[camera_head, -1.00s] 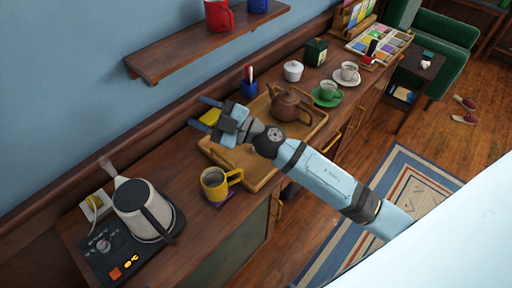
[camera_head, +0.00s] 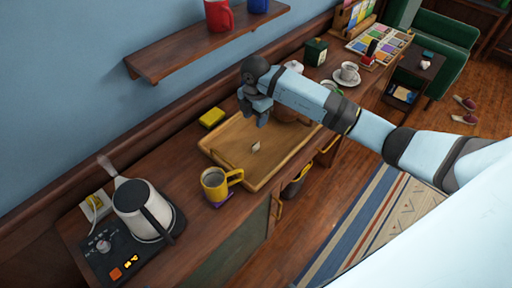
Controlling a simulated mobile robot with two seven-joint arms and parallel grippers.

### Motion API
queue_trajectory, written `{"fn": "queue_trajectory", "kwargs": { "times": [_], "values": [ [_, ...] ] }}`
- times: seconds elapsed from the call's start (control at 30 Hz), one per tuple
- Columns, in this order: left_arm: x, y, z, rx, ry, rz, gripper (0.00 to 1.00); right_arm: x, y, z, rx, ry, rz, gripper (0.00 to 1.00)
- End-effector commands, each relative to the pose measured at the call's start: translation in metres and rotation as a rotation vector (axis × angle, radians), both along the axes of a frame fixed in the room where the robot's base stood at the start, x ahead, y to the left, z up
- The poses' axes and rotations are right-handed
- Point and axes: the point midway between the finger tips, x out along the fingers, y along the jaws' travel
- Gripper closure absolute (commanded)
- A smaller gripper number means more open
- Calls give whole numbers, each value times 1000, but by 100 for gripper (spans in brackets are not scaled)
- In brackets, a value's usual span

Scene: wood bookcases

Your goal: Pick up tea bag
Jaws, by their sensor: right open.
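A small pale item that looks like a tea bag (camera_head: 255,147) lies on the wooden tray (camera_head: 228,150), near its middle. My right gripper (camera_head: 262,120) hangs fingers-down over the tray's back part, behind and above the pale item and apart from it. It is open, and nothing shows between its fingers. The teapot (camera_head: 288,113) is mostly hidden behind my right arm. A yellow mug (camera_head: 214,183) stands at the tray's front left corner. My left gripper does not show.
A kettle (camera_head: 143,208) stands at the front left. A yellow block (camera_head: 211,117) lies by the wall. A white cup (camera_head: 349,72), a dark green box (camera_head: 315,51) and a tray of colourful packets (camera_head: 380,42) are farther back. A shelf (camera_head: 205,45) juts out above.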

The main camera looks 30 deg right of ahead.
Motion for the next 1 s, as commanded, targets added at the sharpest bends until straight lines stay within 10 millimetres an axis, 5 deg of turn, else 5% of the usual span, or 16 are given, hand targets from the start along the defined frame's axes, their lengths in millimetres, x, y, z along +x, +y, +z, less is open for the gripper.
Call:
{"fn": "queue_trajectory", "kwargs": {
  "times": [0.4,1.0],
  "values": [
    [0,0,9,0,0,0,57,-1,-1,-70,-7,5,-5,53],
    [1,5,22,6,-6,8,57,-3,-2,-134,-5,5,-2,53]
  ]
}}
